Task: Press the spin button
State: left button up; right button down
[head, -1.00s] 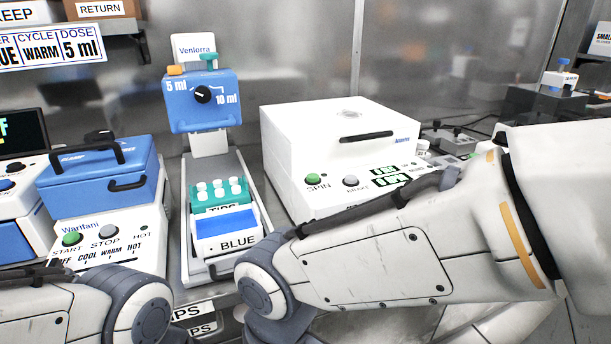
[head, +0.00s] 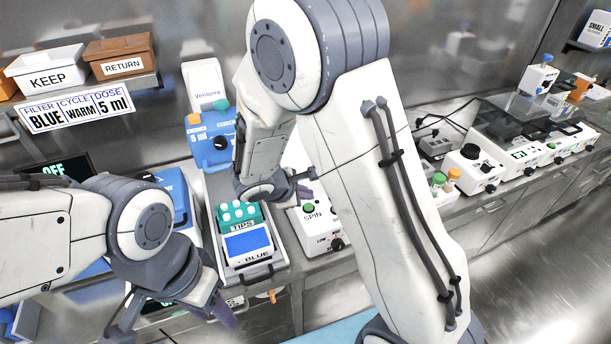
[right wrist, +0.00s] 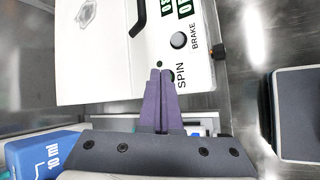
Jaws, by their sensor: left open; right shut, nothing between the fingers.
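The spin button (head: 308,208) shows as a green spot above the SPIN label on the white machine's (head: 333,222) front, largely covered by my right arm in the head view. My right gripper (head: 306,192) is shut and empty, its fingertips close by the button. In the right wrist view the purple fingertips (right wrist: 160,72) lie beside the SPIN label and hide the green button. Whether they touch it I cannot tell. The grey brake button (right wrist: 178,40) is just beyond. My left gripper (head: 168,318) is open and empty at the lower left.
A blue dispenser (head: 208,143), teal tips rack (head: 238,213) and box marked BLUE (head: 248,244) stand left of the machine. KEEP (head: 45,72) and RETURN (head: 120,57) bins sit on a shelf. More devices line the right bench.

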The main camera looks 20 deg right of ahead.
aim_at(309, 207)
pick_arm(q)
notch_tip(309, 207, up, 6)
jog(key=p, duration=0.4)
jog(key=shift+r, duration=0.15)
pick_arm(e)
jog(key=w+r+n, duration=0.1)
jog(key=w, duration=0.1)
jog(key=w+d+r+n+t, duration=0.1)
jog(key=w+r, duration=0.1)
jog(key=shift+f, duration=0.2)
notch_tip(309, 207, down, 8)
jog(key=b, duration=0.5)
jog(key=shift+b, duration=0.4)
pick_arm(q)
notch_tip(309, 207, down, 6)
jog(key=shift+f+b, duration=0.25)
jog(key=shift+b, duration=0.1)
pick_arm(e)
jog(key=shift+f, duration=0.3)
pick_arm(q)
jog(key=shift+f+b, duration=0.65)
jog(key=shift+b, duration=0.05)
pick_arm(e)
jog(key=shift+f, duration=0.35)
